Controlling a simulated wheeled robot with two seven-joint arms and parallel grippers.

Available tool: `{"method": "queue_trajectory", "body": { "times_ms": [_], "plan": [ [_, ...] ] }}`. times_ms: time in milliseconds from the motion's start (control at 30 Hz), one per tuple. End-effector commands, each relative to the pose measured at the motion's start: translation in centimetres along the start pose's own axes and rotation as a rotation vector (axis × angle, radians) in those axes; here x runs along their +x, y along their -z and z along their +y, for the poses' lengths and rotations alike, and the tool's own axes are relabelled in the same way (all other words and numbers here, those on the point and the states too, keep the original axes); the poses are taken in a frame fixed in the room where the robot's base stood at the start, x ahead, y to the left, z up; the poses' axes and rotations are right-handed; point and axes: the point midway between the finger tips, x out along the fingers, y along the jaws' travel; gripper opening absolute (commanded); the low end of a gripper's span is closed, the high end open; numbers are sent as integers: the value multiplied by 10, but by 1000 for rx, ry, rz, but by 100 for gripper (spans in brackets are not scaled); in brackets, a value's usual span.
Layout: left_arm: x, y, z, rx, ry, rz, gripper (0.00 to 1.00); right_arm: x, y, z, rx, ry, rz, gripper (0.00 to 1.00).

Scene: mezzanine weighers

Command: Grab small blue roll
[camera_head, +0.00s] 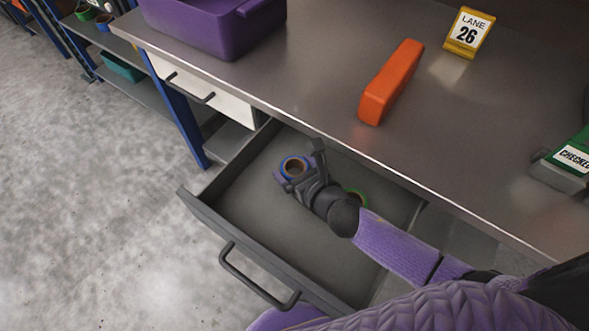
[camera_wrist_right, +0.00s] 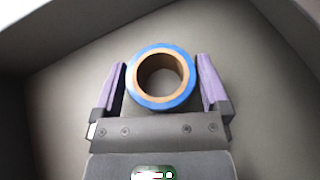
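A small blue roll (camera_head: 294,167) with a brown core lies in the open grey drawer. In the right wrist view the blue roll (camera_wrist_right: 161,104) sits between the two purple fingers of my right gripper (camera_wrist_right: 161,85), one on each side. The fingers are spread to about the roll's width; a firm grip does not show. In the head view my right gripper (camera_head: 299,162) reaches down into the drawer around the roll. My left gripper is not in view.
The open drawer (camera_head: 222,222) has raised walls and a front handle (camera_head: 258,284). The metal table (camera_head: 330,60) above carries a purple bin (camera_head: 215,35), an orange block (camera_head: 390,82), a lane 26 sign (camera_head: 469,32) and a green-and-grey device (camera_head: 568,160). Open floor lies left.

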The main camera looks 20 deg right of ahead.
Motion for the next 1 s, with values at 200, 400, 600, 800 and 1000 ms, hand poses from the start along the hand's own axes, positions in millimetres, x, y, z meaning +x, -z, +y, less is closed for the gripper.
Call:
{"method": "queue_trajectory", "body": {
  "times_ms": [200,400,600,800,1000],
  "plan": [
    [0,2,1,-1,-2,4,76,0,0,0,0,0,0,47],
    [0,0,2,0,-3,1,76,0,0,0,0,0,0,27],
    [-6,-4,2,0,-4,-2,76,-2,-6,0,0,1,-2,27],
    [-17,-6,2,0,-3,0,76,-23,-5,0,0,0,1,27],
    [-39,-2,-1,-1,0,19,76,-52,-22,-1,-5,1,-9,27]
  ]
}}
